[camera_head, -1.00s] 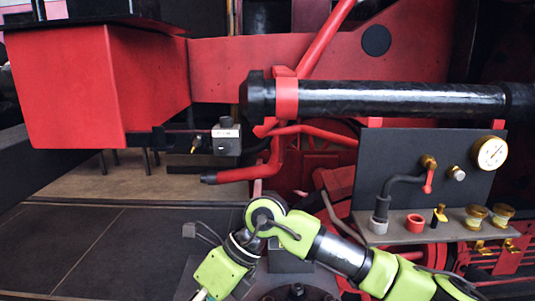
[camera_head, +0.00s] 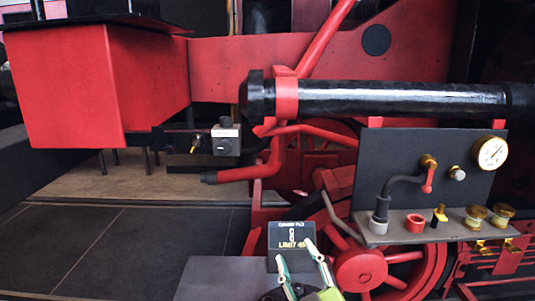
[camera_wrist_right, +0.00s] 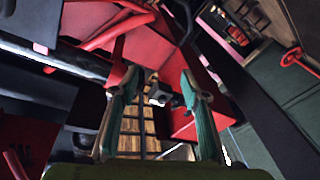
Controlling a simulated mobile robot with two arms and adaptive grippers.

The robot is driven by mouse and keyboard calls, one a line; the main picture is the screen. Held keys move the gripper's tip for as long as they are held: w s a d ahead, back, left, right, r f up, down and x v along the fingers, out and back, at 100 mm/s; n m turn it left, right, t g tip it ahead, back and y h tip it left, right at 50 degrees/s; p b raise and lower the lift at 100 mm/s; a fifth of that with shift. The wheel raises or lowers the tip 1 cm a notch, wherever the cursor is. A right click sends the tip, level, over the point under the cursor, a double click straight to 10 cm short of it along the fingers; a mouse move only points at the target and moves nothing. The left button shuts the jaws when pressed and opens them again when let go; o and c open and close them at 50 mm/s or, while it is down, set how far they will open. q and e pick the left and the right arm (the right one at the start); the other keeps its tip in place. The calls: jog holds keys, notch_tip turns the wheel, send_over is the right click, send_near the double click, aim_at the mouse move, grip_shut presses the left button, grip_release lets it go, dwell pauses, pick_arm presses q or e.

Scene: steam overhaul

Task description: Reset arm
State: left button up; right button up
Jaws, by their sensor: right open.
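My right gripper (camera_head: 295,254) shows at the bottom middle of the head view. Its two pale green-padded fingers are spread apart with nothing between them. In the right wrist view, the fingers (camera_wrist_right: 162,80) are also apart and empty, with red machine parts and slatted boards beyond. Most of my right arm is out of the head view. My left gripper is in neither view now.
A panel with a gauge (camera_head: 490,153), a red-handled valve and several fittings is at the right. A black pipe (camera_head: 390,98) crosses above. Paved floor (camera_head: 110,245) at the left is clear.

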jog(key=s+d+f+m+g+h, duration=0.4)
jog(key=d+f, duration=0.3)
jog(key=f, duration=0.5)
jog(key=s+d+f+m+g, duration=0.1)
jog(key=s+d+f+g, duration=0.1)
jog(key=s+f+g, duration=0.5)
jog(key=s+d+f+m, duration=0.1)
jog(key=s+d+f, duration=0.3)
jog(key=s, duration=0.7)
jog(key=s+d+f+m+g, duration=0.1)
jog(key=s+f+g, duration=0.3)
jog(key=s+f, duration=0.4)
jog(key=s+f+g+b, duration=0.1)
jog(key=s+f+b, duration=0.15)
jog(key=f, duration=1.35)
jog(key=s+f+b, duration=0.1)
jog(key=f+b, duration=0.2)
jog(key=f, duration=1.3)
jog(key=s+d+f+g+b, duration=0.1)
jog(key=s+d+f+b, duration=0.2)
jog(key=s+f, duration=1.3)
notch_tip(320, 180, down, 2)
jog(key=shift+f+n+g+b, duration=0.2)
jog(key=shift+n+g+b, duration=0.15)
jog(key=shift+b, duration=0.4)
